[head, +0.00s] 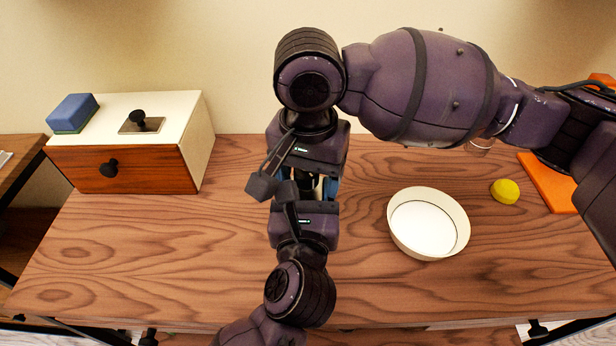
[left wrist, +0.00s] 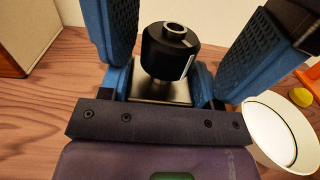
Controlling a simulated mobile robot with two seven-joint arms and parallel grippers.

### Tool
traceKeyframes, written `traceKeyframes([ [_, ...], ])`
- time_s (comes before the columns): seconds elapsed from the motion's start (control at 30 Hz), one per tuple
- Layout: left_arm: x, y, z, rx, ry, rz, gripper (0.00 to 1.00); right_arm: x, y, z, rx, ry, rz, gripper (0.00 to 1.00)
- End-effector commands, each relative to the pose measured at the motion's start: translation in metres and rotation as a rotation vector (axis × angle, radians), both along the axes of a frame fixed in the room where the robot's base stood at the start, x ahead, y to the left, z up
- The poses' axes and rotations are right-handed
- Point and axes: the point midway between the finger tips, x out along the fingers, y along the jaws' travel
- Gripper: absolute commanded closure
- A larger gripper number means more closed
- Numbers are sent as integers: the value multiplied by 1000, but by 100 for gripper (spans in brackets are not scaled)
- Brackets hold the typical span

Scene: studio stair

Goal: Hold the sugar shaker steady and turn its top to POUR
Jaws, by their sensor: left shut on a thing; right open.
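The sugar shaker's black top (left wrist: 170,50), with a metal ring and a pale mark on its side, shows upright in the left wrist view. The POUR lettering cannot be read. My left gripper (left wrist: 160,88) is shut on the shaker below the top, with its blue fingers on either side. My right gripper (head: 314,174) comes from behind and above. Its blue fingers are open on both sides of the top, apart from it in the left wrist view. In the head view the shaker is mostly hidden between my two grippers.
A white bowl (head: 428,224) stands right of the grippers. A yellow round thing (head: 505,191) and an orange board (head: 549,184) lie farther right. A white box with a wooden drawer (head: 124,170) stands back left, with a blue block (head: 73,112) on it. The front left table is clear.

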Motion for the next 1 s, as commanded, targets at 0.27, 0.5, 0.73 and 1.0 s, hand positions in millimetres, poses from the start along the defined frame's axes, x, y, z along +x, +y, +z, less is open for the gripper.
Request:
traceKeyframes([
  [0.27, 0, -1, -3, 2, 6, -3, 71, 1, 1, 33, 6, -2, 72, 31],
  [0.5, -1, -2, -4, 1, 7, -6, 71, 2, 2, 72, 6, -4, 69, 31],
  [0.73, -1, -3, -4, 0, 8, -7, 71, 2, 2, 109, 7, -4, 67, 31],
  [1.0, -1, -3, -4, 0, 8, -7, 71, 23, 1, 143, 173, -38, 121, 31],
])
